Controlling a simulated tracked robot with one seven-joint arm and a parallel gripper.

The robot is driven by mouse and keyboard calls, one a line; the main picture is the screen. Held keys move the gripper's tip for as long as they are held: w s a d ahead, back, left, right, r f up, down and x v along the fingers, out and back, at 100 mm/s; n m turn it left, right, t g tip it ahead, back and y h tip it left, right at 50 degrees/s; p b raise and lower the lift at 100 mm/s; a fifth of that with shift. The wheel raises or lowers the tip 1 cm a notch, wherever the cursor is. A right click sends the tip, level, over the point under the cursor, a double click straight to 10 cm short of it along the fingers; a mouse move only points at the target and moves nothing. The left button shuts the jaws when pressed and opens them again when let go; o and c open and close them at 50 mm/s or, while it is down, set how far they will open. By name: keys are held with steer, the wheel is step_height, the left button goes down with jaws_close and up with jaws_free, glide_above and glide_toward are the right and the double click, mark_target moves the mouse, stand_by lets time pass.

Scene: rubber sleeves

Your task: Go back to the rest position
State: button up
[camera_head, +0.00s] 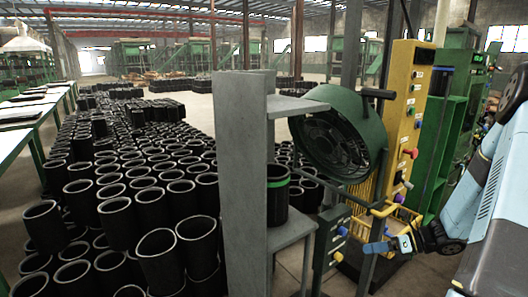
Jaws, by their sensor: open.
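My gripper (390,245) is at the lower right, at the end of my light blue and grey arm. It is open, and I see nothing held between its fingers. It is in front of the lower part of the yellow control panel (408,95), right of the grey stand (238,170). Whether it touches anything there I cannot tell. A black rubber sleeve with a green band (278,200) stands upright on the stand's lower shelf, well left of my gripper and apart from it.
A round green fan-like housing (345,132) stands between the stand and the panel. A green cabinet (440,150) is behind my gripper. Many black sleeves (120,215) crowd the floor at left. A long table (18,140) runs along the far left. Open floor lies farther back.

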steer(key=s+a+r+n+g+h, duration=0.2)
steer(key=s+a+r+n+h, duration=0.25)
steer(key=r+n, duration=0.35)
steer(key=s+a+r+n+g+h, duration=0.25)
steer(key=s+a+r+n, duration=0.2)
steer(key=r+n, duration=0.35)
steer(key=s+a+r+n+t+h, duration=0.2)
steer(key=s+r+n+t+h, duration=0.3)
steer(key=s+r+n, duration=0.7)
step_height(320, 180, up, 2)
steer(key=shift+s+r+n+t+h, duration=0.2)
steer(key=shift+s+n+t+h, duration=0.2)
steer(key=shift+n+t, duration=0.2)
